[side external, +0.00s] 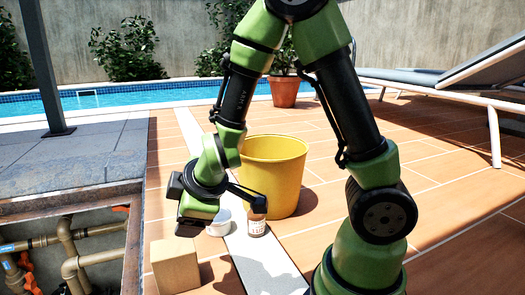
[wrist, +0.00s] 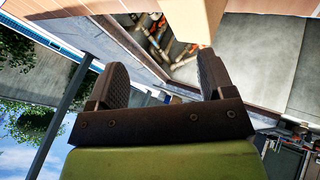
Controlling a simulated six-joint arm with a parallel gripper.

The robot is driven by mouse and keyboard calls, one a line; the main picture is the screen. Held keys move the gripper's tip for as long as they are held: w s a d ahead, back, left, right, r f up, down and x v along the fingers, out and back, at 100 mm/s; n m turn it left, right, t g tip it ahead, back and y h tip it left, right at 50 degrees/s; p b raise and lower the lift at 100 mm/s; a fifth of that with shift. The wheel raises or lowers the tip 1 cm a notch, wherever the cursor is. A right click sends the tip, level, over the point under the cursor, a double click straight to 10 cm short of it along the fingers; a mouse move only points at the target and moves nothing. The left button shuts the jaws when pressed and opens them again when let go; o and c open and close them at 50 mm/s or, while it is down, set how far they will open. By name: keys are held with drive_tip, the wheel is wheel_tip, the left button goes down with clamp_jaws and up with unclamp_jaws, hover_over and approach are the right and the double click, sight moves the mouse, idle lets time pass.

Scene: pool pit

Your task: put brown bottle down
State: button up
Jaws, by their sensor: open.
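The brown bottle (side external: 257,225) with a pale label stands upright on the light strip of the floor in the side view, in front of the yellow bucket. Its top is hidden behind a black part of my wrist. My gripper (side external: 178,207) points to the left, away from the bottle, above the floor near the pit's edge. In the wrist view, its two dark fingers (wrist: 160,85) are spread with nothing between them. The bottle does not show in the wrist view.
A white tub (side external: 219,224) stands just left of the bottle. The yellow bucket (side external: 275,170) is close behind. A cardboard box (side external: 175,265) sits below my gripper; it also shows in the wrist view (wrist: 195,20). The open pit with pipes (side external: 70,250) lies left.

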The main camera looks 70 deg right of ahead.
drive_tip(key=s+a+r+m+y, duration=0.1)
drive_tip(key=s+r+m+y, duration=0.1)
drive_tip(key=s+r, duration=0.3)
drive_tip(key=s+a+r+m+y, duration=0.2)
drive_tip(key=s+r+m+y, duration=0.1)
drive_tip(key=r, duration=0.5)
drive_tip(key=s+m, duration=0.1)
drive_tip(key=m, duration=0.1)
drive_tip(key=shift+s+a+r+m+t, duration=0.15)
drive_tip(key=shift+s+a+m+t, duration=0.15)
drive_tip(key=shift+s+t, duration=0.1)
drive_tip(key=s+m, duration=0.2)
drive_tip(key=s, duration=0.1)
drive_tip(key=s+d+r+m, duration=0.1)
drive_tip(key=s, duration=0.1)
drive_tip(key=shift+s+d+g+h, duration=0.1)
drive_tip(key=shift+g+h, duration=0.2)
drive_tip(key=shift+c, duration=0.8)
